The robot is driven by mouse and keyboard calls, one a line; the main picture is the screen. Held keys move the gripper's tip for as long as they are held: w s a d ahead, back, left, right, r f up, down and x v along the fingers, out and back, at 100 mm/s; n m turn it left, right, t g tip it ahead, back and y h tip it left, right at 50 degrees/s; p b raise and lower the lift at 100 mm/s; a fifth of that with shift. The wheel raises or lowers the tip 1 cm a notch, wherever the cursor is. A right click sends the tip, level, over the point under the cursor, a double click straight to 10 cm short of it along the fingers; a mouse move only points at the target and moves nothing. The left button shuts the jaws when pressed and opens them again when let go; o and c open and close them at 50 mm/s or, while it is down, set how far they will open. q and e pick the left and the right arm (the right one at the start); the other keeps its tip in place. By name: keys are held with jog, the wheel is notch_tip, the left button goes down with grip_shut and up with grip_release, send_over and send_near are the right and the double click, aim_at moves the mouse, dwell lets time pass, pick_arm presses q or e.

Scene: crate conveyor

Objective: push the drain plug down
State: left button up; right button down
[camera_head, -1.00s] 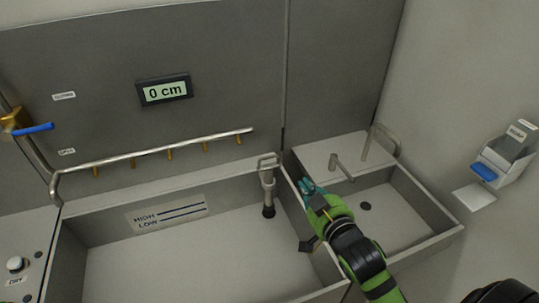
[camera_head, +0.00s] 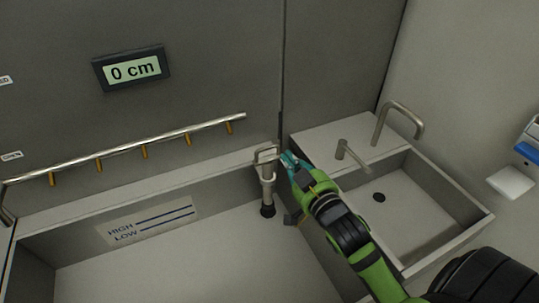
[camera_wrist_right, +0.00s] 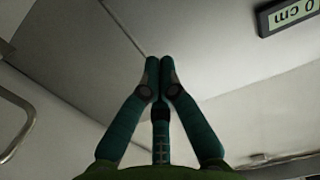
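The drain plug (camera_head: 267,186) is a grey upright post with a loop handle (camera_head: 266,154) on top and a black foot (camera_head: 267,210). It stands in the right end of the large basin (camera_head: 190,258), near the divider. My right gripper (camera_head: 288,158) is just right of the loop handle, at about its height in the picture. Whether it touches the handle I cannot tell. In the right wrist view my gripper's teal fingers (camera_wrist_right: 158,62) meet at the tips, with nothing seen between them. My left gripper is not in view.
A smaller sink (camera_head: 446,256) with a tap (camera_head: 400,115) and lever (camera_head: 350,154) lies to the right. A rail with several brass nozzles (camera_head: 130,150) runs along the back wall. The display (camera_head: 132,70) reads 0 cm. A HIGH/LOW label (camera_head: 150,222) marks the basin wall.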

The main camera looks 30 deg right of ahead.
pick_arm(q)
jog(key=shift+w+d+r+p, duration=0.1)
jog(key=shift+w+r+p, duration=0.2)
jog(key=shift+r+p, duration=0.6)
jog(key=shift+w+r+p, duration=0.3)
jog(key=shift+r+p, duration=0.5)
jog(key=shift+p, duration=0.15)
pick_arm(e)
jog(key=w+f, duration=0.4)
jog(key=w, duration=0.7)
jog(key=shift+w+d+f, duration=0.15)
jog(key=shift+d+f, duration=0.2)
jog(key=shift+f, duration=0.05)
